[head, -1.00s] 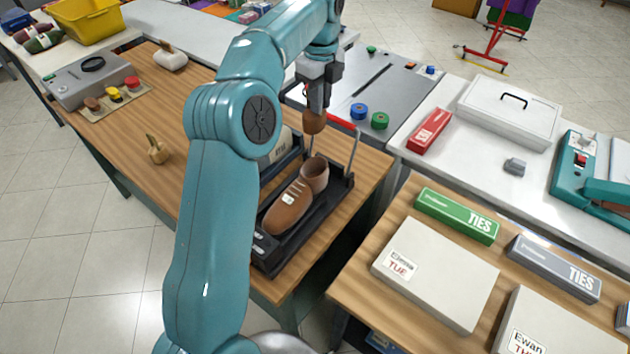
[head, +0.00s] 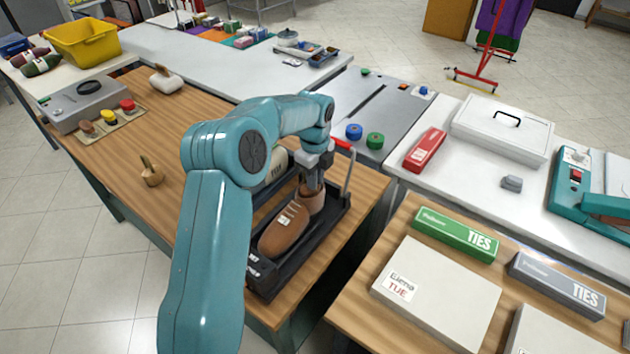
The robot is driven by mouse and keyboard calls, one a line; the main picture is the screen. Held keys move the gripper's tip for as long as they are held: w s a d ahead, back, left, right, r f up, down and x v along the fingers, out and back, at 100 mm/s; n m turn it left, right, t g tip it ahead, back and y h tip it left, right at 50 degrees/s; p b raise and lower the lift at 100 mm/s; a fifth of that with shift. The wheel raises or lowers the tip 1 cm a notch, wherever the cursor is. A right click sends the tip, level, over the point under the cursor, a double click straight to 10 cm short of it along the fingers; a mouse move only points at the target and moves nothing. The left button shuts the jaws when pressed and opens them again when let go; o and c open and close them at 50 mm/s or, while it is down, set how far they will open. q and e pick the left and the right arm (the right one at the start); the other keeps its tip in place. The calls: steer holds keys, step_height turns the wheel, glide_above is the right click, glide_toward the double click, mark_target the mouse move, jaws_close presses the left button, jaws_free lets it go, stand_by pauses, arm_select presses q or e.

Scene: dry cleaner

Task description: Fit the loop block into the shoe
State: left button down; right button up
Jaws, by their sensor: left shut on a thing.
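A brown shoe (head: 284,229) lies in a black tray-like stand (head: 262,278) on the wooden table, its toe toward the front left and its opening at the back right. My left gripper (head: 313,186) points down at the shoe's opening. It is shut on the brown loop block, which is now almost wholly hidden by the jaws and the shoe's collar. How deep the block sits in the shoe cannot be told. My right gripper is out of view.
A small wooden piece (head: 152,174) and a white-and-brown piece (head: 166,80) stand on the wooden table (head: 120,200). An upright rod (head: 348,172) rises by the stand's back right.

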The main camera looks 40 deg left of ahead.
arm_select(q)
steer(key=shift+f, duration=0.9)
